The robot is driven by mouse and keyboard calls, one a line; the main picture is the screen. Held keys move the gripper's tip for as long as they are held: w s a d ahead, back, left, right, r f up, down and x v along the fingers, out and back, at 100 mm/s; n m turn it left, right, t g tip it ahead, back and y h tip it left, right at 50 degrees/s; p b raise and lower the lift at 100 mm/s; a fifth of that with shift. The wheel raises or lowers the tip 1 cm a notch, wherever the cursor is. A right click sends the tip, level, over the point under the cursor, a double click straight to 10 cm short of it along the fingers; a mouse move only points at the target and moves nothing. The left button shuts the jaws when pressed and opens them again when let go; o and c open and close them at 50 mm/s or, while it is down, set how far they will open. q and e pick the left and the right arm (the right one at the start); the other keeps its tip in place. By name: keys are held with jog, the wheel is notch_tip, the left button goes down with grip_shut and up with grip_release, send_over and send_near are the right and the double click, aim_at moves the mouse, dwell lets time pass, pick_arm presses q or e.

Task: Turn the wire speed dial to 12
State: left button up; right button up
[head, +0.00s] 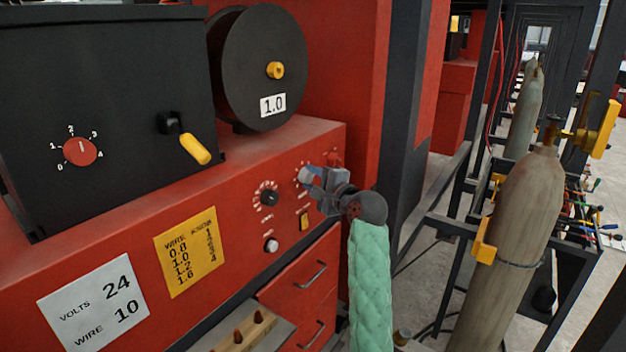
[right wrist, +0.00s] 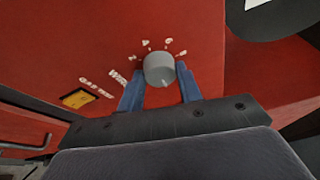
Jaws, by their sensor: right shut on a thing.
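The wire speed dial is a grey round knob (right wrist: 159,69) on the red panel, with white marks around it and a partly covered label starting "WIR". My right gripper (right wrist: 160,78) has its blue fingers on either side of the knob, shut on it. In the head view the right gripper (head: 310,178) is at the panel's right end and mostly hides this dial. The knob's pointer line faces roughly toward my gripper in the wrist view; I cannot read its exact value. My left gripper is not in view.
A black dial (head: 269,197) is left of my gripper, with a white knob (head: 271,245) below and a yellow switch (head: 304,221) nearby. A white sign (head: 96,303) reads volts 24, wire 10. A yellow chart (head: 187,252) hangs beside it. A gas cylinder (head: 508,235) stands right.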

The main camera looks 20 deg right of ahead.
jog(key=o, duration=1)
